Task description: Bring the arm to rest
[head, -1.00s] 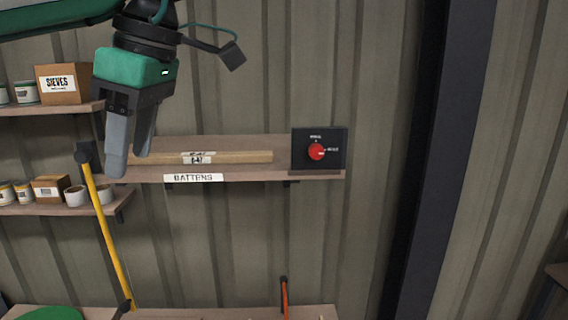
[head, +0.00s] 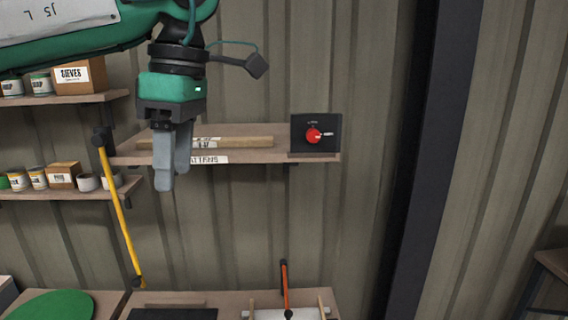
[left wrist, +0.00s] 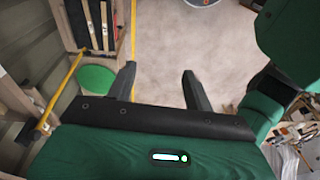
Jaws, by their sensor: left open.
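My left arm (head: 90,35) comes in from the upper left. The right gripper is in neither view.
Shelves with tins and a box marked SIEVES (head: 80,76) are at left.

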